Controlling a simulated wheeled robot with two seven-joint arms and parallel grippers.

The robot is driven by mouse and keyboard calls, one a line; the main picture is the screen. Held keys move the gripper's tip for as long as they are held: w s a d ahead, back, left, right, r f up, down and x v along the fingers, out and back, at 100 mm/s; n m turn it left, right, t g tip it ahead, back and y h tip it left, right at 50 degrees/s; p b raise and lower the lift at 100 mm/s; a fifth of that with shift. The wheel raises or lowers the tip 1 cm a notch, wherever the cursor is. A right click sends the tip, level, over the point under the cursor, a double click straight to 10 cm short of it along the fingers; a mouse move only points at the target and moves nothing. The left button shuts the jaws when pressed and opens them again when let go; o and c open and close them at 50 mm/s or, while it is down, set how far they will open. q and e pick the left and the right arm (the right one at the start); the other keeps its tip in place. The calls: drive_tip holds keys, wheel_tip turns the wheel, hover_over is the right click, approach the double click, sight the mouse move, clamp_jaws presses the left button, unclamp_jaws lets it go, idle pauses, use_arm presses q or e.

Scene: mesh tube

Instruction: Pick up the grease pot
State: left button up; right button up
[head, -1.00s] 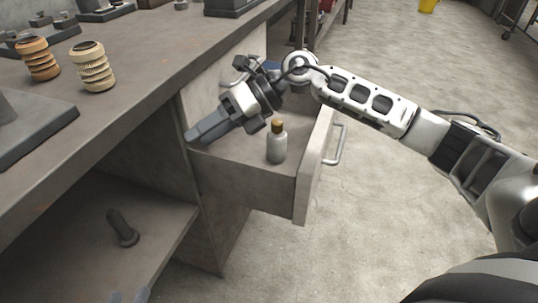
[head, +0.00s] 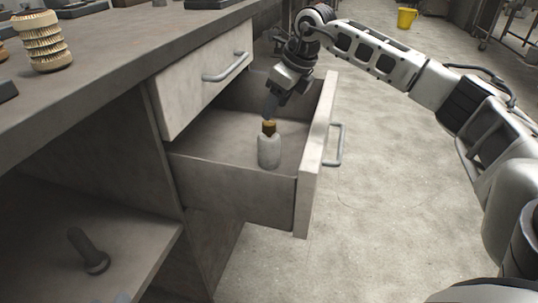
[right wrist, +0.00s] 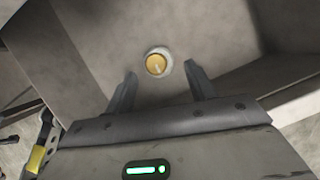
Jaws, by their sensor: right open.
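The grease pot (head: 269,150) is a small whitish bottle with a brown-gold cap, standing upright in the open drawer (head: 240,186). In the right wrist view the grease pot (right wrist: 157,63) shows from above, cap towards me, just beyond the fingertips and roughly midway between them. My right gripper (head: 270,110) points down over the drawer, above and slightly behind the pot in the head view. In the right wrist view my right gripper (right wrist: 157,80) has its two fingers spread, with nothing between them. My left gripper is not seen.
The drawer's front panel with its handle (head: 335,146) stands to the right of the pot. A closed drawer (head: 205,85) sits above, under the bench top (head: 110,75). A dark bolt (head: 88,250) lies on the lower shelf. The drawer floor around the pot is clear.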

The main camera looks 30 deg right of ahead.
sight(268, 122)
drive_tip(key=shift+w+a+f, duration=0.1)
drive_tip(key=shift+w+f, duration=0.05)
drive_tip(key=shift+f, duration=0.4)
drive_tip(key=shift+a+f+b, duration=0.1)
drive_tip(key=shift+f+b, duration=0.2)
drive_tip(key=shift+f, duration=0.05)
drive_tip(key=shift+s+b+x, duration=0.2)
drive_tip(key=shift+b+x, duration=0.55)
drive_tip(key=shift+x, duration=0.45)
drive_tip(key=shift+w+a+f, duration=0.25)
drive_tip(key=shift+a+f, duration=0.05)
drive_tip(key=shift+f, duration=0.35)
drive_tip(key=shift+w+f, duration=0.15)
drive_tip(key=shift+f, duration=0.15)
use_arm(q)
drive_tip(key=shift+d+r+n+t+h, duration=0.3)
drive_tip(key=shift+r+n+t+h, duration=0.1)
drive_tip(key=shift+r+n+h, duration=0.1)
use_arm(e)
drive_tip(key=shift+r, duration=0.15)
clamp_jaws()
